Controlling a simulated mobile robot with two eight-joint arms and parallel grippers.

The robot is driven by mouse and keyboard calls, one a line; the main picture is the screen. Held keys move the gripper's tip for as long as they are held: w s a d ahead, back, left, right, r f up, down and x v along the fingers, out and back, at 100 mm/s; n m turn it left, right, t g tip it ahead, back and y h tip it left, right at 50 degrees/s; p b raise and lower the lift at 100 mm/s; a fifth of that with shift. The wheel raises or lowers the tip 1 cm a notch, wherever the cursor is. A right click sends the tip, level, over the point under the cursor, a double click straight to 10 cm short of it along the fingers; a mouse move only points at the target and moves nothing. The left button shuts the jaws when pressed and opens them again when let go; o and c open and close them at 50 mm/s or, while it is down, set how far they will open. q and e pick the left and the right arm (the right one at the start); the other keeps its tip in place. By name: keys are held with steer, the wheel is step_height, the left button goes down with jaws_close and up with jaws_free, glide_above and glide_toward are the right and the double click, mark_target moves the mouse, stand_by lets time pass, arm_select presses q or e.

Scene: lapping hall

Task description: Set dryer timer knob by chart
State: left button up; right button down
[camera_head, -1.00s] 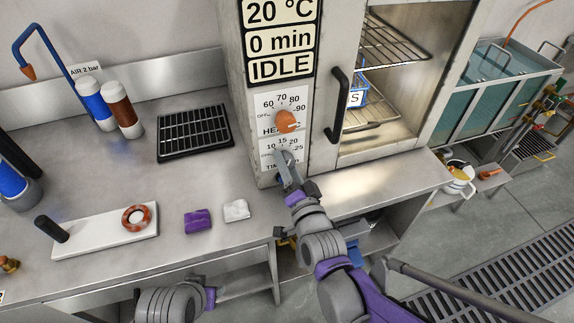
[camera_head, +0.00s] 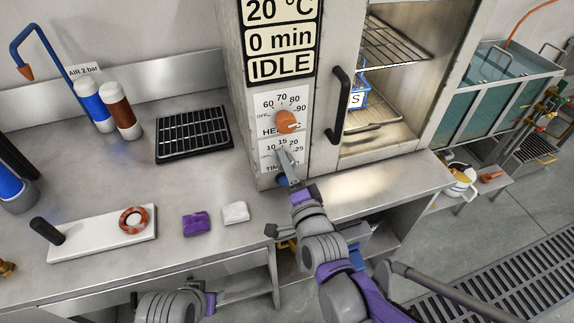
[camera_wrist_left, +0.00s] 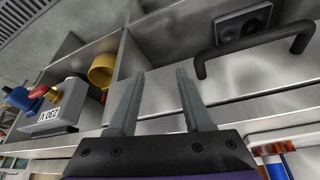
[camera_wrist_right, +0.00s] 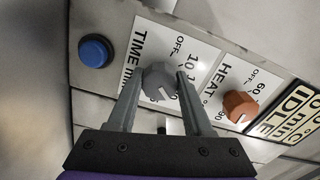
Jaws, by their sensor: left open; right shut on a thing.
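The dryer's grey timer knob (camera_wrist_right: 158,80) has a white mark and sits on the white TIME dial plate (camera_head: 270,150). In the right wrist view the mark points toward the lower right; its exact dial value is unclear. My right gripper (camera_head: 286,158) is shut on this knob, one finger on each side, hiding most of it in the head view. My left gripper (camera_wrist_left: 160,75) is open and empty, in front of a drawer front and a shelf. The display (camera_head: 281,40) reads 20 °C, 0 min, IDLE. No chart can be made out.
The orange heat knob (camera_head: 286,121) sits just above the timer. A blue button (camera_wrist_right: 95,50) is beside the timer plate. The dryer door handle (camera_head: 339,105) stands out at the right. A black rack (camera_head: 193,133), purple block (camera_head: 196,222) and white block (camera_head: 235,212) lie on the bench.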

steer(key=shift+c, duration=1.5)
jaws_free()
steer(key=p+v, duration=0.1)
steer(key=v, duration=0.9)
steer(key=shift+s+p, duration=0.35)
steer(key=shift+s, duration=0.05)
steer(key=shift+d, duration=0.15)
